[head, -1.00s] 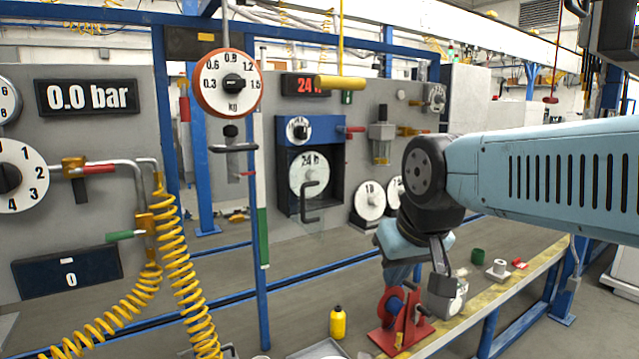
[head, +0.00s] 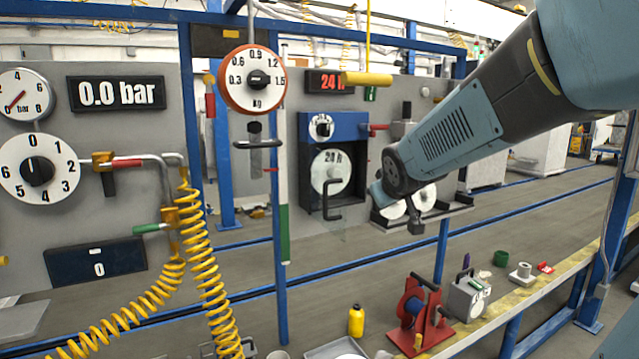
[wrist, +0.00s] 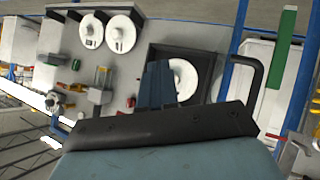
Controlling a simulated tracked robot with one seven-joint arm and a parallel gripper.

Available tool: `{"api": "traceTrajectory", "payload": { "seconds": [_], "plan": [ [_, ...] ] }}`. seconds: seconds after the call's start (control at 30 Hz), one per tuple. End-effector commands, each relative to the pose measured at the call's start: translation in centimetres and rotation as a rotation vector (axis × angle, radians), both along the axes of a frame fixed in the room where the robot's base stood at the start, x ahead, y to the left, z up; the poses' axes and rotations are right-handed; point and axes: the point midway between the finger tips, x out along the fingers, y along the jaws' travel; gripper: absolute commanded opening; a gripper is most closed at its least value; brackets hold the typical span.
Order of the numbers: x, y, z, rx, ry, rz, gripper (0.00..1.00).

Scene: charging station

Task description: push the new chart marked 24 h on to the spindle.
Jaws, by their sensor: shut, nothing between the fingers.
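The white chart marked 24 h (head: 330,172) sits inside the dark open recorder box (head: 308,185) under a blue header. It also shows in the wrist view (wrist: 184,84), partly covered by my fingers. I cannot tell whether it is fully seated; the spindle is not distinct. My gripper (wrist: 158,80) is shut and empty, its fingers pointing toward the panel and overlapping the edge of the box in the wrist view. In the head view my gripper is mostly hidden by my arm, right of the box.
A dark bent handle (head: 333,205) stands out in front of the box. Two white discs (wrist: 105,32) sit on a shelf beside it. The bench below carries a yellow bottle (head: 356,320), a red stand (head: 425,318) and a grey box (head: 466,296). Yellow coiled hoses hang left.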

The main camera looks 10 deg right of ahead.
Motion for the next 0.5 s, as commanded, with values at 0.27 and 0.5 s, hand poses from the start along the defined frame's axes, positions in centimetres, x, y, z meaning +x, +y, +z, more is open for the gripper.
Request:
{"api": "traceTrajectory", "payload": {
  "seconds": [0.27, 0.5],
  "plan": [
    [10.8, 0.0, -0.2, -0.107, -0.221, 0.196, 0.00],
    [17.5, 0.7, -1.0, -0.131, -0.426, 0.376, 0.00]
  ]
}}
